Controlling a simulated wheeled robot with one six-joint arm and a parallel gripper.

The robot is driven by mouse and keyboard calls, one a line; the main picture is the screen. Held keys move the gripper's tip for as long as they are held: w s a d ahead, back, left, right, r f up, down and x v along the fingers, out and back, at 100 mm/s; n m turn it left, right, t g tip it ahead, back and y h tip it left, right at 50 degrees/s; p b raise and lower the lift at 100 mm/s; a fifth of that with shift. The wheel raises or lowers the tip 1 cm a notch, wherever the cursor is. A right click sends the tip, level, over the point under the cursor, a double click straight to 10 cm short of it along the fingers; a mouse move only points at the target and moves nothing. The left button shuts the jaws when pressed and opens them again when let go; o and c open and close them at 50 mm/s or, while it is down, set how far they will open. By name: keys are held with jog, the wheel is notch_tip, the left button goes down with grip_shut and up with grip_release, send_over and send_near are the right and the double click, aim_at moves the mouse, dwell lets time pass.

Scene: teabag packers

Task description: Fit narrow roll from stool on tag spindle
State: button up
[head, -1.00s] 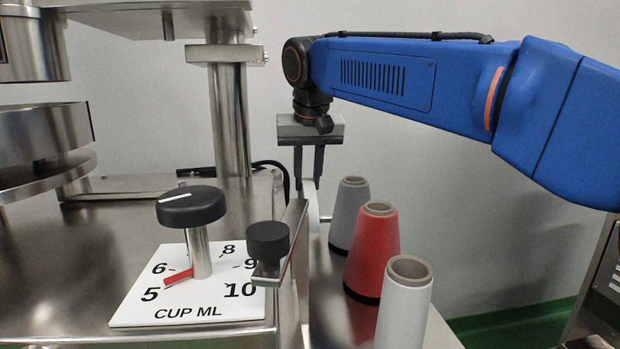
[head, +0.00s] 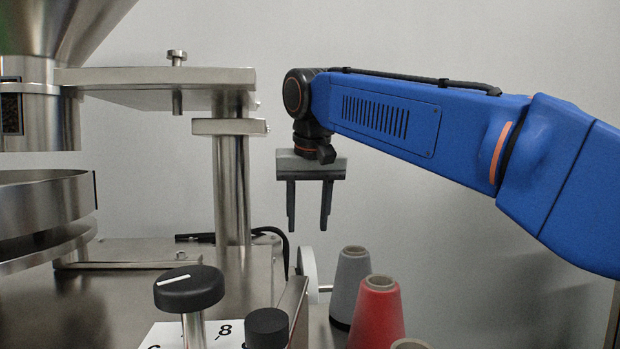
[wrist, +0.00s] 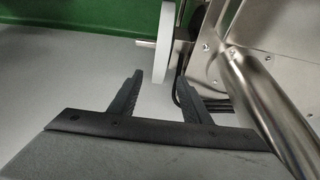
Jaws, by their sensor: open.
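A thin white disc-shaped roll (head: 307,267) stands on edge beside the machine in the head view. A thin metal spindle (head: 325,289) sticks out from its right face, so the roll appears to sit around it. The wrist view also shows the roll (wrist: 163,45) edge-on, with the spindle end (wrist: 146,43) protruding on its left. My gripper (head: 308,228) is open and empty, pointing down just above the roll, its fingertips apart from it. In the wrist view the roll lies beyond and between my fingers. The stool cannot be made out.
Grey (head: 352,285) and red (head: 376,315) cones stand right of the roll, with another cone rim (head: 411,344) nearer. A black-topped dial (head: 189,287) and a smaller black knob (head: 267,327) are left. A steel column (head: 231,190) rises behind; a black cable runs near the roll.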

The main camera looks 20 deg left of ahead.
jog(key=v, duration=1)
jog(key=shift+d, duration=0.1)
jog(key=w+d+f+m, duration=0.1)
jog(key=d+f, duration=0.1)
jog(key=d, duration=0.6)
jog(key=w+d+f, duration=0.1)
jog(key=d+f, duration=0.2)
jog(key=d, duration=0.4)
jog(key=s+d+f+m, duration=0.1)
jog(key=s+d+f, duration=0.4)
jog(key=d+f, duration=0.6)
jog(key=s+d+f+m+h, duration=0.1)
jog(key=s+d+f, duration=0.4)
jog(key=d+f, duration=0.6)
jog(key=d, duration=0.3)
jog(key=shift+s+d+t, duration=0.3)
jog(key=shift+s+d, duration=0.05)
jog(key=shift+s, duration=0.05)
jog(key=s+d+f, duration=0.2)
jog(key=s+f, duration=0.1)
jog(key=f, duration=0.2)
jog(key=s+d+f+m, duration=0.1)
jog(key=s+d+f, duration=0.1)
jog(key=s+f, duration=0.2)
jog(key=s+d+f+m, duration=0.1)
jog(key=s+d+f, duration=0.2)
jog(key=f, duration=0.4)
jog(key=shift+s+f+h, duration=0.35)
jog(key=shift+s+h, duration=0.05)
jog(key=shift+c, duration=0.3)
